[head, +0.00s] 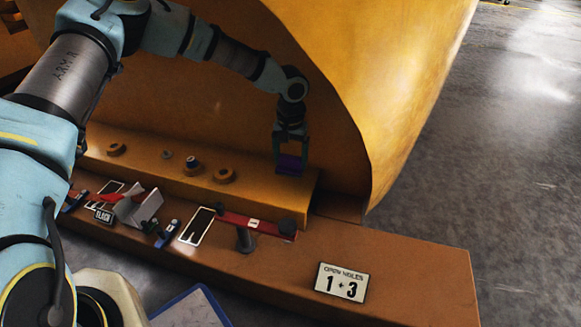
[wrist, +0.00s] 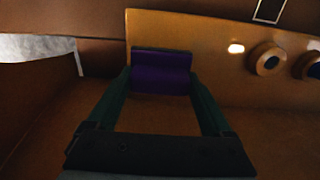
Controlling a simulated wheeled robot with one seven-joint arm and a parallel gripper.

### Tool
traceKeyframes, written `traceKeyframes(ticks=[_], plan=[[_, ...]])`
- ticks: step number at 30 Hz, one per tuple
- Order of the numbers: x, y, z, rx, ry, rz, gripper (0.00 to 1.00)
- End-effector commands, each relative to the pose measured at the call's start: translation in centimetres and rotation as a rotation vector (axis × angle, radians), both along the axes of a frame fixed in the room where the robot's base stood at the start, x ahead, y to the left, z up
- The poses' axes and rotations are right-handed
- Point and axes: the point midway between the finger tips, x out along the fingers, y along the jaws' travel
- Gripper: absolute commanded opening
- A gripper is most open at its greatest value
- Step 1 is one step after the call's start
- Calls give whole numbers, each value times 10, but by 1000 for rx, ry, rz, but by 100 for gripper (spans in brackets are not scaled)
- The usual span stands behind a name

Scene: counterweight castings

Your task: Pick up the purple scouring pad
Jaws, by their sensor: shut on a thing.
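The purple scouring pad (head: 289,164) is a small flat-sided block between the fingers of my gripper (head: 290,155) in the head view. It is at the right end of the raised orange ledge. In the wrist view the purple pad (wrist: 161,73) spans the gap between the two green fingers of my gripper (wrist: 162,85), which are shut on it. The ledge lies behind and around the pad in that view. I cannot tell whether the pad still touches the ledge.
Several round bosses, one of them (head: 224,176), stand on the ledge (head: 255,188). On the lower bench are a red bar (head: 232,221), a white-framed dark card (head: 197,226) and a sign reading "OPEN HOLES 1+3" (head: 341,283). A large curved orange casting (head: 390,80) rises close behind my gripper.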

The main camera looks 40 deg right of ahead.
Motion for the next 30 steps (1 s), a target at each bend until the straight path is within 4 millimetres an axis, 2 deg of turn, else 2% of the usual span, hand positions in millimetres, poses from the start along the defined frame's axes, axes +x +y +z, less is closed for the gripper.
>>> traceKeyframes(ticks=[1, 4, 11, 21, 24, 30], plan=[[0, 0, 14, -2, 0, 0, 26], [0, 1, 32, -2, -1, -1, 26], [-29, 46, 28, 2, 0, -4, 26], [-79, 124, 27, 3, -1, -6, 26], [-90, 140, 26, 2, 0, -5, 26], [-101, 158, 24, 1, -1, -3, 26]])
